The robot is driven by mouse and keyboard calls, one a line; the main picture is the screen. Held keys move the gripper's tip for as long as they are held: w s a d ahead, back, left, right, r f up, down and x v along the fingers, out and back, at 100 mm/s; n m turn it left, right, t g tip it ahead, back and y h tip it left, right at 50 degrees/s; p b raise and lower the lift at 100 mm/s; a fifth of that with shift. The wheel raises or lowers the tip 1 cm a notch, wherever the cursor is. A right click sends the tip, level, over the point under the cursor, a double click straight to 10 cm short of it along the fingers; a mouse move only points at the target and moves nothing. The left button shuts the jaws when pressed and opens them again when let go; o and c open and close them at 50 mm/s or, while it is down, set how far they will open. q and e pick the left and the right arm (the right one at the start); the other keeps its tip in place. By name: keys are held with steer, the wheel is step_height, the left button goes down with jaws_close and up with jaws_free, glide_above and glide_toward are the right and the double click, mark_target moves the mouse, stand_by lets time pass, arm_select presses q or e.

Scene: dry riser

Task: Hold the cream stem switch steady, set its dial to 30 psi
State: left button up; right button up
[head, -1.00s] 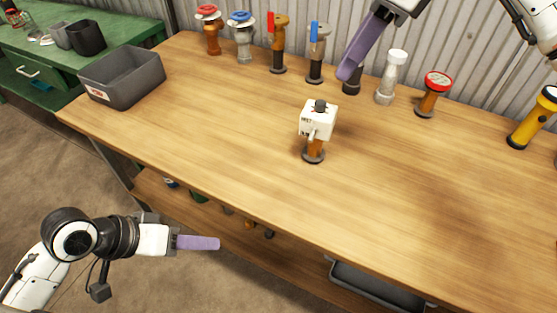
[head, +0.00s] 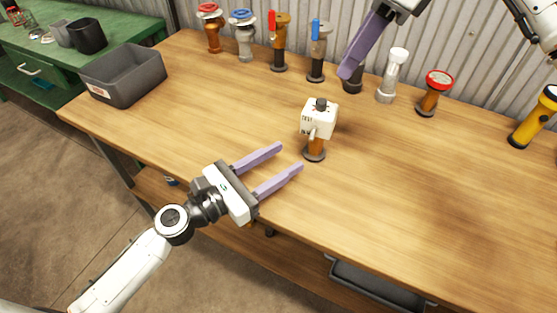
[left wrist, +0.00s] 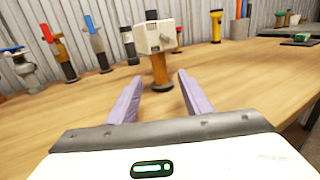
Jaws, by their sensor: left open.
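The cream stem switch (head: 318,120) stands upright on the bench, a cream box on a copper stem with a dark round base. A dark dial (head: 320,104) sits on top; its setting is too small to read. The switch also shows in the left wrist view (left wrist: 155,38), beyond the fingers. My left gripper (head: 291,157) is open and empty, its purple fingers pointing at the stem from the left, short of it. My right gripper (head: 349,70) is at the top, with one purple finger clearly visible; its opening is hidden.
Several valves and fittings stand along the back of the wooden bench (head: 420,200), including a red-topped one (head: 438,82). A yellow flashlight (head: 534,118) stands at the right. A grey bin (head: 125,78) sits at the left corner. The bench around the switch is clear.

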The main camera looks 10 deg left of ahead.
mark_target(315, 140)
arm_select(q)
steer(key=x, duration=1)
steer(key=shift+w, duration=0.1)
steer(key=shift+c, duration=0.4)
